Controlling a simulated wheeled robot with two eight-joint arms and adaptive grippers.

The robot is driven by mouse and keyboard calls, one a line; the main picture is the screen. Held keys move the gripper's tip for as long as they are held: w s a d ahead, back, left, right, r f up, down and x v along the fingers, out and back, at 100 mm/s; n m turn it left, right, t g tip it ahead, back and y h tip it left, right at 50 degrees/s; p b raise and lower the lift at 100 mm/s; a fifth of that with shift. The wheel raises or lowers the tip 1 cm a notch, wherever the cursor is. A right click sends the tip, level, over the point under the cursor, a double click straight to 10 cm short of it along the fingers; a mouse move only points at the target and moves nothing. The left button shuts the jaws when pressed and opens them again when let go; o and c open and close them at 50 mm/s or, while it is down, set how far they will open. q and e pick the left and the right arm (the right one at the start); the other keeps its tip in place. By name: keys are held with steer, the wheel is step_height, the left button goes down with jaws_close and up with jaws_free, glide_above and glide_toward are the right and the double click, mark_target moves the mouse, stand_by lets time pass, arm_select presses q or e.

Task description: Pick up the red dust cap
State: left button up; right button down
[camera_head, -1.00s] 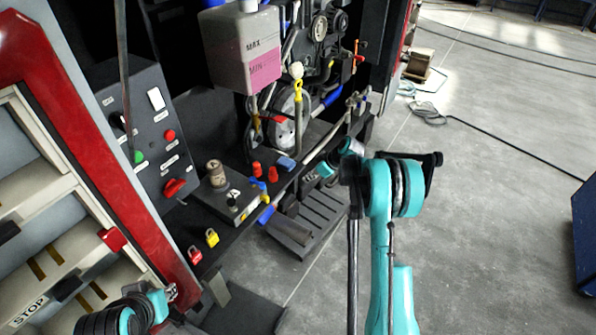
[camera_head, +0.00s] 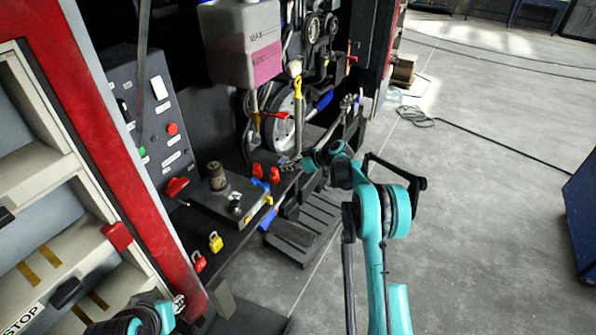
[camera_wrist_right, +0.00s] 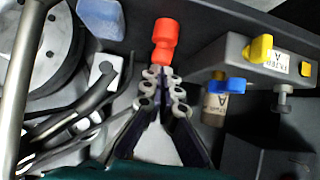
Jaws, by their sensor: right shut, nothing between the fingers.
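Two small red caps stand side by side on the dark ledge in the head view, a left one (camera_head: 257,170) and a right one (camera_head: 275,174). In the right wrist view one red cap (camera_wrist_right: 164,40) shows just beyond my fingertips. I cannot tell which of the two it is. My right gripper (camera_wrist_right: 165,76) is shut and empty, its fingertips together close in front of that cap; contact cannot be told. In the head view it is small and partly hidden by its wrist, just right of the caps.
A grey box (camera_head: 225,205) with blue and yellow handles (camera_wrist_right: 258,48) stands beside the caps. A bluish block (camera_wrist_right: 101,17), hoses and a round pulley (camera_wrist_right: 38,45) lie on the other side. Yellow (camera_head: 215,243) and red (camera_head: 198,261) padlocks hang at the ledge's front.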

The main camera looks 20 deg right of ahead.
mark_target(278, 177)
steer(key=w+a, duration=0.3)
steer(key=shift+a, duration=0.15)
steer(key=shift+f, duration=0.55)
steer(key=shift+f+b, duration=0.25)
steer(key=shift+b, duration=0.15)
steer(key=shift+s, duration=0.1)
steer(key=shift+s, duration=0.1)
steer(key=s+d, duration=0.3)
steer(key=shift+d+p, duration=0.3)
steer(key=shift+p, duration=0.05)
steer(key=shift+f, duration=0.15)
steer(key=shift+w+a, duration=0.1)
